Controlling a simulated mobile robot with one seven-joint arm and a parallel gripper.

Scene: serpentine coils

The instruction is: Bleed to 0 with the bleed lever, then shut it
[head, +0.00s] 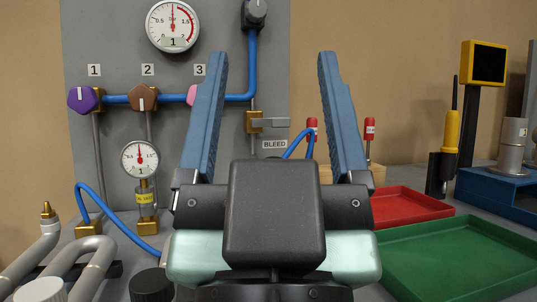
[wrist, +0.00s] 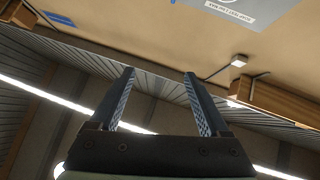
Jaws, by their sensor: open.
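The bleed lever (head: 276,122) is a grey handle on a brass valve (head: 254,122), above the BLEED label (head: 275,144) on the grey panel. It points right, about level. The large gauge (head: 172,25) at the panel's top has its red needle straight up, near 1. The small gauge (head: 140,158) below also has its needle near upright. My gripper (head: 267,58) is open and empty, its blue fingers spread wide. In the head view the lever shows between the fingers, apart from them. The wrist view shows the open fingers (wrist: 158,73) but no lever.
Purple, brown and pink knobs (head: 84,99) (head: 143,98) (head: 193,95) line the panel, the pink one partly hidden by my left finger. A black knob (head: 255,13) sits above. Red (head: 410,207) and green (head: 460,260) trays lie right. Pipes (head: 60,255) stand left.

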